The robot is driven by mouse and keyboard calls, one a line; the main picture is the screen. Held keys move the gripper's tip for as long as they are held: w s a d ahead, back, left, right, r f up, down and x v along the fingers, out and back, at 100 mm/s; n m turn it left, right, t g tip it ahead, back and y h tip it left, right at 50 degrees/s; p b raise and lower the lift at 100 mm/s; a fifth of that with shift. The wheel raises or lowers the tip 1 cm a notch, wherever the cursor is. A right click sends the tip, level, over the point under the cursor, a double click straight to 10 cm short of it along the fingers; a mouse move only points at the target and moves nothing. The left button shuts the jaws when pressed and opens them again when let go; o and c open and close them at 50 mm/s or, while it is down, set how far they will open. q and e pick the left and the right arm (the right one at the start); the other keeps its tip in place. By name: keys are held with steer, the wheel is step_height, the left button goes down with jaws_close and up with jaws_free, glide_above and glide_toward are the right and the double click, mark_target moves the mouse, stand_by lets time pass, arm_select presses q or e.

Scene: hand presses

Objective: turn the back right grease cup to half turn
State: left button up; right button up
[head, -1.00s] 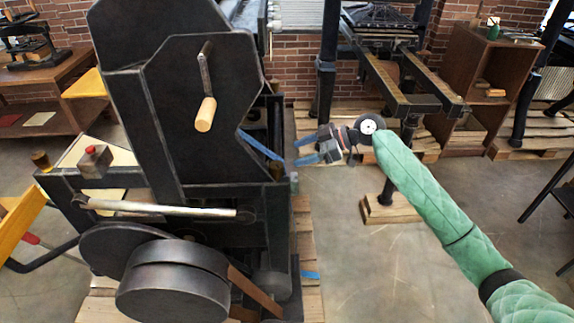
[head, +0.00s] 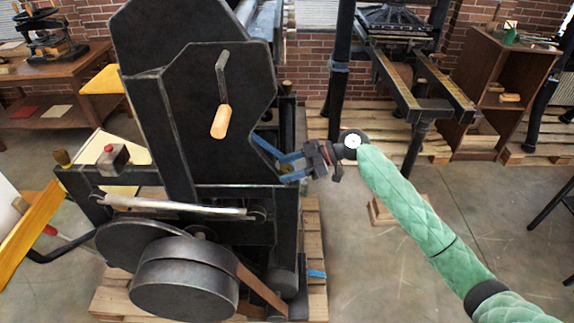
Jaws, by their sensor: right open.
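The dark press (head: 160,100) carries small brass grease cups. One cup (head: 287,87) shows at its back right, above a dark post. Another cup (head: 272,177) sits lower on the right side, just left of my right gripper, partly hidden. A third cup (head: 62,158) stands at the left. My right gripper (head: 282,168) is open, its blue fingers pointing left at the press's right edge, close to the lower right cup. I cannot tell whether they touch it. Nothing shows between the fingers. My left gripper is out of view.
A crank with a wooden handle (head: 220,121) sticks out from the press side. A flat belt and pulley (head: 185,280) are low at the front. A wooden pallet (head: 316,260) lies under the press. Open floor is to the right; another press (head: 400,70) stands behind.

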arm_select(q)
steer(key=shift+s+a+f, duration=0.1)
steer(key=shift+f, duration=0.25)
arm_select(e)
steer(key=shift+a+f, duration=0.15)
steer(key=shift+a, duration=0.15)
steer(key=c, duration=1)
steer(key=shift+s, duration=0.1)
steer(key=shift+m+t+b, duration=0.4)
steer(key=shift+m+t, duration=0.3)
steer(key=shift+t, duration=0.1)
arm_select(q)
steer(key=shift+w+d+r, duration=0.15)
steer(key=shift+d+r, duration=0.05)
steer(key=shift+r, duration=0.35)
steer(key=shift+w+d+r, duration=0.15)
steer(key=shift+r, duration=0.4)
